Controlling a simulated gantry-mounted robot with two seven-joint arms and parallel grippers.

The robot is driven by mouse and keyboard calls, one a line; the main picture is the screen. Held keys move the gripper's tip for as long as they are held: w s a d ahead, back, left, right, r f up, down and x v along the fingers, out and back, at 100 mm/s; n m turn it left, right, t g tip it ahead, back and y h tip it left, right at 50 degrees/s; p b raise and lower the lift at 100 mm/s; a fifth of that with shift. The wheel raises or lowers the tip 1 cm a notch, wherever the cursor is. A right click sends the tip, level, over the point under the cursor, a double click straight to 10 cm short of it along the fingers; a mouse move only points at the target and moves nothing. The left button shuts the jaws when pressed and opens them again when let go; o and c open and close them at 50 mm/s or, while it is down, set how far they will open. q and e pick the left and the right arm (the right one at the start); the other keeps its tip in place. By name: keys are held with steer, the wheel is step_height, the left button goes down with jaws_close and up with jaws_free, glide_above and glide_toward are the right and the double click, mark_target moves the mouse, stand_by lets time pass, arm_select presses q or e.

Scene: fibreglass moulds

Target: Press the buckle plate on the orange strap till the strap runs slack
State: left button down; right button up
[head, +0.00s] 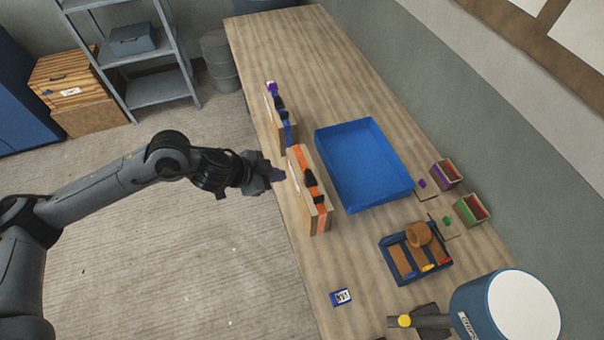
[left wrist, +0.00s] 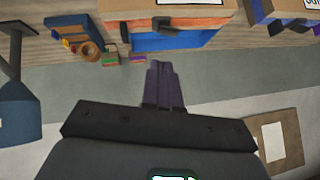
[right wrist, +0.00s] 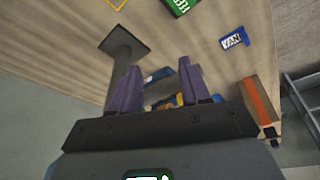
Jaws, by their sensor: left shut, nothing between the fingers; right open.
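A wooden mould bound with an orange strap (head: 322,219) stands at the left edge of the table. Black buckle parts (head: 310,178) sit on top of the strap. My left gripper (head: 279,174) is shut and empty beside the mould, on its left side. In the left wrist view its closed purple fingers (left wrist: 161,68) point toward the orange strap (left wrist: 165,24), with a gap seen between them. I cannot tell from these frames whether the strap is tight. My right gripper (right wrist: 157,78) is open and empty; in its view the orange strap (right wrist: 258,103) shows at the right.
A second mould with a blue strap (head: 287,130) stands behind the orange one. A blue tray (head: 383,204) lies to the right. A parts box (head: 388,241), small bins (head: 446,173), a card (head: 341,298) and a blue lamp (head: 475,312) occupy the near right. The far table is clear.

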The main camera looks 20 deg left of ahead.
arm_select(q)
steer(key=shift+w+a+r+t, duration=0.2)
steer(key=shift+w+r, duration=0.25)
steer(key=shift+r, duration=0.2)
steer(key=shift+w+a+r+t, duration=0.1)
steer(key=shift+w+r+t, duration=0.1)
steer(key=shift+w+r, duration=0.35)
glide_above(300, 179)
steer(key=s, duration=0.1)
steer(key=f, duration=0.6)
steer(key=shift+s+d+f, duration=0.1)
steer(key=shift+d+f, duration=0.15)
steer(key=shift+d, duration=0.1)
steer(key=shift+w+a+f, duration=0.1)
steer(key=shift+w+f, duration=0.1)
steer(key=shift+f, duration=0.35)
steer(key=shift+w+a+f, duration=0.1)
steer(key=shift+w+f, duration=0.05)
steer(key=shift+f, duration=0.4)
steer(key=shift+w+a+f, duration=0.1)
steer(key=shift+f, duration=0.35)
steer(key=shift+w+a+f, duration=0.1)
steer(key=shift+f, duration=0.35)
